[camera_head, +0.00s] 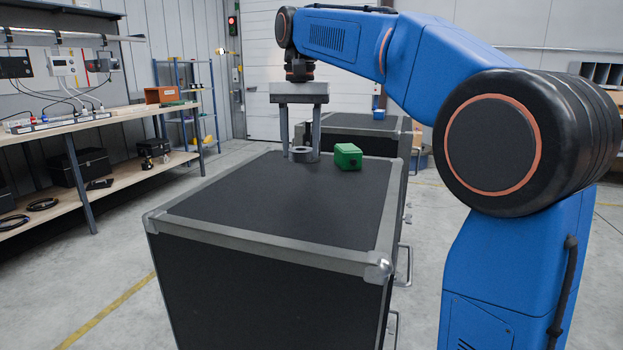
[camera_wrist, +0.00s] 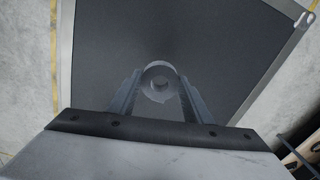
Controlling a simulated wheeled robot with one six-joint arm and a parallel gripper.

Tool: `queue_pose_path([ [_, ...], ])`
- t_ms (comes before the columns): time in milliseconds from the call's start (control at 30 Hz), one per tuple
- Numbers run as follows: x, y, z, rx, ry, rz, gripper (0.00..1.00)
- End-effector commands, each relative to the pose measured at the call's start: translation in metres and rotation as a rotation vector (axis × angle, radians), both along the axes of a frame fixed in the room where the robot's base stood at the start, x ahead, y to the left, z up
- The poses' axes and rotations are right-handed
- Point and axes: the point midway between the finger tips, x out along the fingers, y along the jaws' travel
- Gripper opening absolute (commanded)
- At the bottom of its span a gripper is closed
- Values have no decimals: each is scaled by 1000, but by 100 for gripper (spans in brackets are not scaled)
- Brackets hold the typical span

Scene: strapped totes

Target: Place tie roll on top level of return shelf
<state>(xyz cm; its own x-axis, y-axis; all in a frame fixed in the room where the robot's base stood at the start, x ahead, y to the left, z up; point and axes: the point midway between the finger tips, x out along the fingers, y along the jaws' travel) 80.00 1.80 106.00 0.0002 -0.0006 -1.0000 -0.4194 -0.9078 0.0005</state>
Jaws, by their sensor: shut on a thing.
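The tie roll (camera_head: 301,154) is a small dark grey ring with a hole in its middle. It is at the far end of the black case top, on it or just above it. My gripper (camera_head: 301,156) points down with one finger on each side of the roll and is shut on it. In the wrist view the roll (camera_wrist: 160,68) lies between the two fingertips (camera_wrist: 160,85), with its hole facing the camera. A blue open rack (camera_head: 183,88) with several levels stands at the back left; it looks like the return shelf.
A green box (camera_head: 348,157) sits on the black case (camera_head: 262,225), just right of my gripper. Another black case (camera_head: 360,122) stands behind. A wooden workbench (camera_head: 80,128) with devices runs along the left. Clear floor lies between bench and case.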

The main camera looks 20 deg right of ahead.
Motion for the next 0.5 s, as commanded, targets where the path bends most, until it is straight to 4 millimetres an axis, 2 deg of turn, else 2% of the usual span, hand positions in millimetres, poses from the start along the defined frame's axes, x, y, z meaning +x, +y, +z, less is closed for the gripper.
queue_pose_path([
  [200, -1, 0, -35, 0, 2, 0, 24],
  [500, 0, 0, -57, 0, 1, 0, 24],
])
